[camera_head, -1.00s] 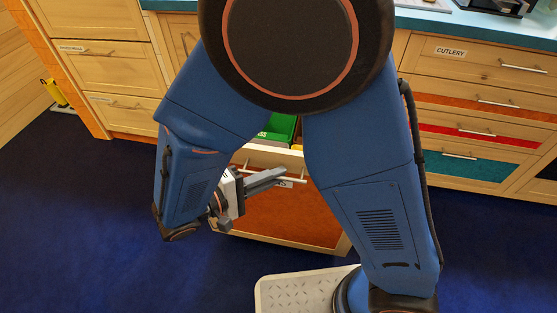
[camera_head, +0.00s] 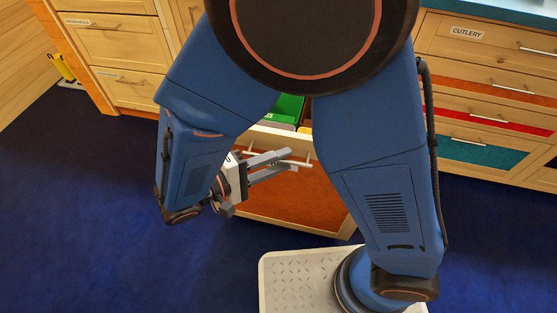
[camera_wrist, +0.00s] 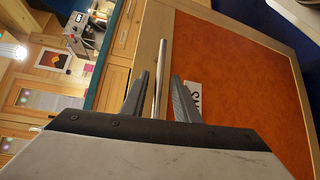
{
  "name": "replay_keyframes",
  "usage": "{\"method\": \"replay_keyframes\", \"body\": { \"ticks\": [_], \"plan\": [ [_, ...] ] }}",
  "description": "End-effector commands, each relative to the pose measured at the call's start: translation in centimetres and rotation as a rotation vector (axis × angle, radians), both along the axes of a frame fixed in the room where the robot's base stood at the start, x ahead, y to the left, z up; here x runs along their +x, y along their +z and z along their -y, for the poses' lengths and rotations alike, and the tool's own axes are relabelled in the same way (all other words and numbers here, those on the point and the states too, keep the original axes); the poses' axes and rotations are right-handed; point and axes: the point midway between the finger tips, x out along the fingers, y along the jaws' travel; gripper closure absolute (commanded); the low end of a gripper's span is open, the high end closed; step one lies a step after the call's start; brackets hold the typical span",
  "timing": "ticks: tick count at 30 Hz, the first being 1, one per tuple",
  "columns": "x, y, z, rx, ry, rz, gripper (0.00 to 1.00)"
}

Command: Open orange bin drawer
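The orange bin drawer (camera_head: 300,200) stands pulled out from the cabinet, its orange front facing me. Green and other bins (camera_head: 288,107) show inside it. Its metal bar handle (camera_wrist: 160,75) runs along the top of the front. My gripper (camera_head: 284,161) is at the handle. In the wrist view my gripper (camera_wrist: 160,92) has its two fingers apart, one on each side of the bar, with gaps visible. A white label (camera_wrist: 194,98) on the drawer front is partly hidden by a finger. My arm hides part of the drawer in the head view.
Cabinets with closed drawers stand at left (camera_head: 110,45) and right (camera_head: 480,90), the right one labelled CUTLERY. A yellow object (camera_head: 62,68) stands by the left wall. Blue floor is clear on both sides of the open drawer.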

Motion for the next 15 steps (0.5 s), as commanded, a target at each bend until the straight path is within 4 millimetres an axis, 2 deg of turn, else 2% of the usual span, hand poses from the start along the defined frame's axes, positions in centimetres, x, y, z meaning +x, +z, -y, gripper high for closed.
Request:
{"method": "replay_keyframes", "body": {
  "ticks": [7,15],
  "plan": [
    [-0.6,0.2,-1.3,0.001,0.002,0.001,0.72],
    [-2.9,0.9,-5.8,0.001,0.003,0.001,0.72]
  ]
}}
